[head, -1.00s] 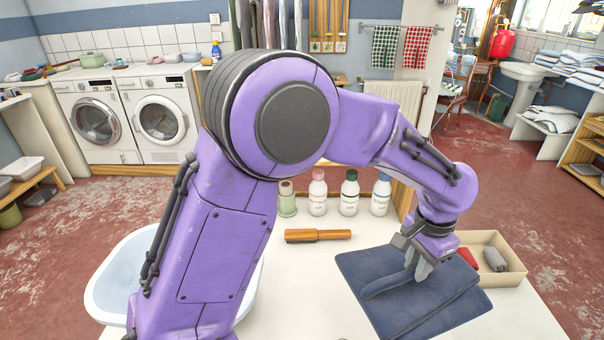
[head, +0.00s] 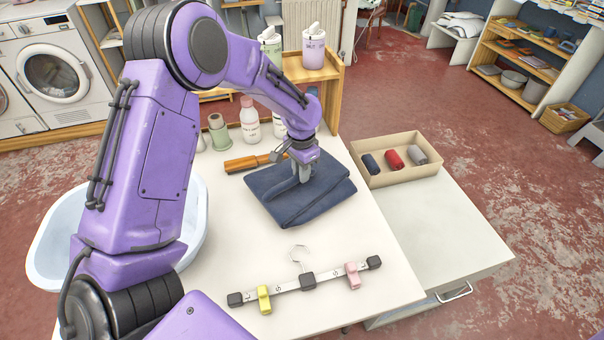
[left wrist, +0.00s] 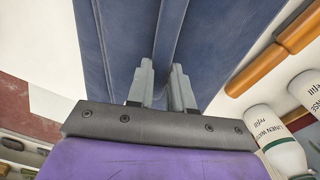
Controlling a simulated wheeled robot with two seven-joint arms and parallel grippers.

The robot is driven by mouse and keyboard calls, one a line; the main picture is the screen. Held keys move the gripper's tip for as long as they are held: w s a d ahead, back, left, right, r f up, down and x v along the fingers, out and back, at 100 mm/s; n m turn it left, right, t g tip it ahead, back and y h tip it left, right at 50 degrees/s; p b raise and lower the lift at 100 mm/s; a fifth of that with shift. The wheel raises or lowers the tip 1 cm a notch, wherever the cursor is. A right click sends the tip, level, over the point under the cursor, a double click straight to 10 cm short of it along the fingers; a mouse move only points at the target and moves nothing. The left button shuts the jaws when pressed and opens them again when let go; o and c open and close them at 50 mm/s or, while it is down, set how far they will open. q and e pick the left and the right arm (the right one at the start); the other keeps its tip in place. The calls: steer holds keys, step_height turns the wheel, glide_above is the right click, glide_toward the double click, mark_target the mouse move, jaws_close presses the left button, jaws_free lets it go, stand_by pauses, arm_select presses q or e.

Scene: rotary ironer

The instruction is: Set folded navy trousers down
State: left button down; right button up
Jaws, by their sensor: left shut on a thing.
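The folded navy trousers (head: 318,203) are a flat dark-blue bundle over the white tabletop, in the middle of the head view. My left gripper (head: 302,176) points down at their upper side and is shut on a raised fold of the cloth. In the left wrist view the fingers (left wrist: 160,84) close on a ridge of the navy trousers (left wrist: 205,50). The underside is hidden, so I cannot tell whether the bundle rests on the table or hangs just above it. My right gripper is not in view.
A wooden-handled tool (head: 246,163) lies close behind the trousers, near several bottles (head: 250,122). A cardboard tray (head: 398,176) with rolled cloths stands to the right. A clip hanger (head: 308,281) lies in front. A pale basin (head: 60,245) is at left. Bare tabletop (head: 365,245) surrounds the bundle's front.

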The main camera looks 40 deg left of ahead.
arm_select(q)
steer(key=shift+f, duration=0.8)
steer(key=shift+d, duration=0.1)
steer(key=c, duration=1)
jaws_free()
steer(key=shift+f, duration=0.1)
step_height(320, 180, up, 12)
steer(key=shift+r, duration=0.15)
